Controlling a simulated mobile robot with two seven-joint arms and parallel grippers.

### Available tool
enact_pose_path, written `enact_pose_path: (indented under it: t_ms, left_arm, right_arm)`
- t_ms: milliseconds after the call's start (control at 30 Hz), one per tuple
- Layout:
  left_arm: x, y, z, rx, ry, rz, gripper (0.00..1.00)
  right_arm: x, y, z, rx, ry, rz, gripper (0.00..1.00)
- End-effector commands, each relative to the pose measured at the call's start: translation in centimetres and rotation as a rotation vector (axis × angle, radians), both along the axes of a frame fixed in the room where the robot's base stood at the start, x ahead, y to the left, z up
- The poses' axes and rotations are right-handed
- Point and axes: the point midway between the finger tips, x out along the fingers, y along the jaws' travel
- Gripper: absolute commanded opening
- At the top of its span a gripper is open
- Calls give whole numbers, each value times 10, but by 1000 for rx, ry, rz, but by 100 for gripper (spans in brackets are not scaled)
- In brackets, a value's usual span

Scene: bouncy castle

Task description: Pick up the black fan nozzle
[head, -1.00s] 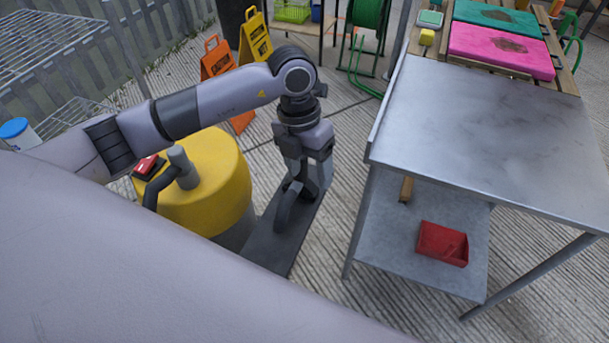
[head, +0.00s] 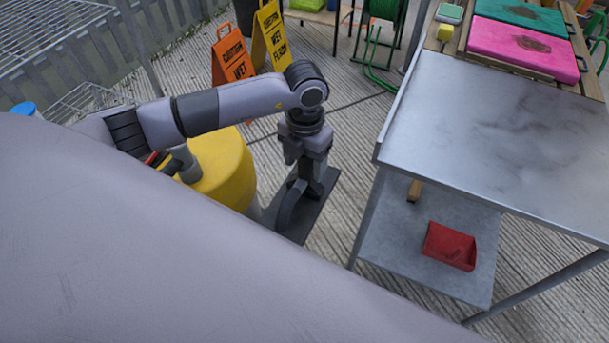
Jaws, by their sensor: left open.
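I cannot identify the black fan nozzle for sure. A dark curved piece (head: 288,208) shows just below and left of my left gripper, over a dark flat plate (head: 298,228) on the ground. It may be the nozzle, but its shape is partly covered. My left gripper (head: 309,184) points down beside this piece and is open. I cannot tell whether its fingers touch the piece. My right gripper is not in view.
A yellow drum-shaped machine (head: 228,172) stands left of the plate. A metal table (head: 500,130) is at the right, with a red bin (head: 450,246) on its lower shelf. Orange (head: 232,56) and yellow (head: 270,38) signs stand behind. My own grey body part covers the lower left.

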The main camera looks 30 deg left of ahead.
Motion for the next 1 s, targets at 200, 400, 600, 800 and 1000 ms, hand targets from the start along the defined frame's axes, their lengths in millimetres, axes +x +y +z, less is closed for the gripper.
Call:
enact_pose_path:
  t_ms: [200,400,600,800,1000]
  left_arm:
    - [0,0,0,0,-1,0,59]
    - [0,0,0,0,-1,0,8]
    - [0,0,0,0,-1,0,8]
    - [1,0,8,0,-3,1,8]
    - [2,0,36,0,-7,0,8]
  right_arm:
    - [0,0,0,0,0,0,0]
    - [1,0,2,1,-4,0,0]
    - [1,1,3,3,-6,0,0]
    - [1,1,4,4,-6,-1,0]
    - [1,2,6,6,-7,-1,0]
